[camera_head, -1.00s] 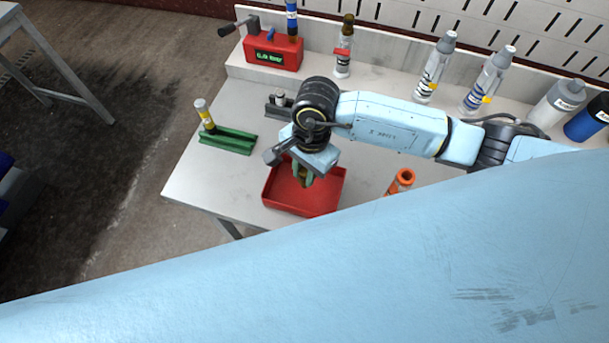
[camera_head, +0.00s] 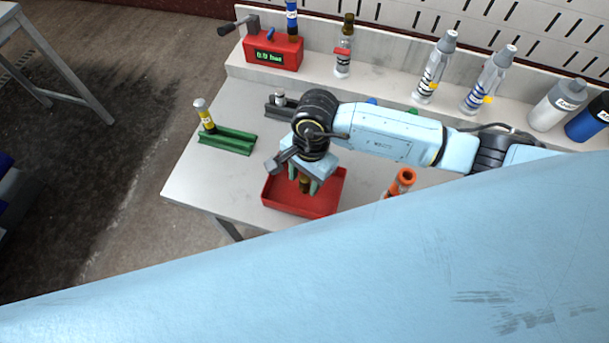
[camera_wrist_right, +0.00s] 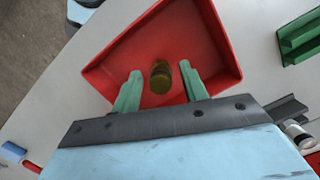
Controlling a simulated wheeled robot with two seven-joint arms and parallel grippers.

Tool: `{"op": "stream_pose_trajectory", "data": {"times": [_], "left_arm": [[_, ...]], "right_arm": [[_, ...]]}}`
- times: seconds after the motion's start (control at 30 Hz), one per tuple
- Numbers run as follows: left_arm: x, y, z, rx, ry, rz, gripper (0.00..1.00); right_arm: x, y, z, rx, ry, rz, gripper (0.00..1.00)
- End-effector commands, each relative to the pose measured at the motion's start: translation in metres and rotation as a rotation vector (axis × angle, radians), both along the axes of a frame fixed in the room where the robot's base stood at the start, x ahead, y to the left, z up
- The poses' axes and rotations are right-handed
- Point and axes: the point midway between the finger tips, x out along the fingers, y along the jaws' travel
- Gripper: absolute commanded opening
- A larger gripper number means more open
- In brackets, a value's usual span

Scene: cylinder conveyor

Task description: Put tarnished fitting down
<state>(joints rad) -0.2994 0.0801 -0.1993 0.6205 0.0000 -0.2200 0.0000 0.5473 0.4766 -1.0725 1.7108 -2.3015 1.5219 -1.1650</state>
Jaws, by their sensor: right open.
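The tarnished fitting (camera_wrist_right: 160,77) is a small brownish-yellow cylinder in the red tray (camera_wrist_right: 205,28). In the head view the fitting (camera_head: 304,184) shows between the fingers, over the red tray (camera_head: 322,205). My right gripper (camera_wrist_right: 162,86) is open, with its two green fingers apart on either side of the fitting. A gap shows between the fitting and each finger in the wrist view. In the head view my right gripper (camera_head: 303,184) points down into the tray. My left gripper is not in view.
A green V-block (camera_head: 228,140) with a yellow-banded cylinder (camera_head: 204,113) stands left of the tray. An orange tube (camera_head: 402,181) stands to its right. A red device with a display (camera_head: 272,52) and several bottles line the back. The table's left front is clear.

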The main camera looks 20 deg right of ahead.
Motion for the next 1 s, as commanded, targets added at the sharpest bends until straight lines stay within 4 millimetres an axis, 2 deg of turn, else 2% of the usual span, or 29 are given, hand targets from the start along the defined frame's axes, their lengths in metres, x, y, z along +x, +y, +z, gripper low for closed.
{"op": "stream_pose_trajectory", "data": {"times": [0.17,0.5,0.63,0.8,1.0], "left_arm": [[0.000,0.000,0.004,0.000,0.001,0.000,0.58],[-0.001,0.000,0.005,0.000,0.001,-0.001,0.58],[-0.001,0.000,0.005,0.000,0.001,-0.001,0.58],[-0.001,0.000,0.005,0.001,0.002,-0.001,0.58],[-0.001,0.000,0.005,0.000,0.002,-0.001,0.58]], "right_arm": [[0.002,-0.001,0.012,0.001,-0.004,0.000,0.43],[0.008,-0.010,0.083,0.000,-0.006,0.001,0.43],[0.009,-0.013,0.104,0.000,-0.003,0.001,0.43],[0.010,-0.015,0.119,0.000,-0.001,0.000,0.43],[0.010,-0.015,0.122,0.000,0.000,0.000,0.43]]}}
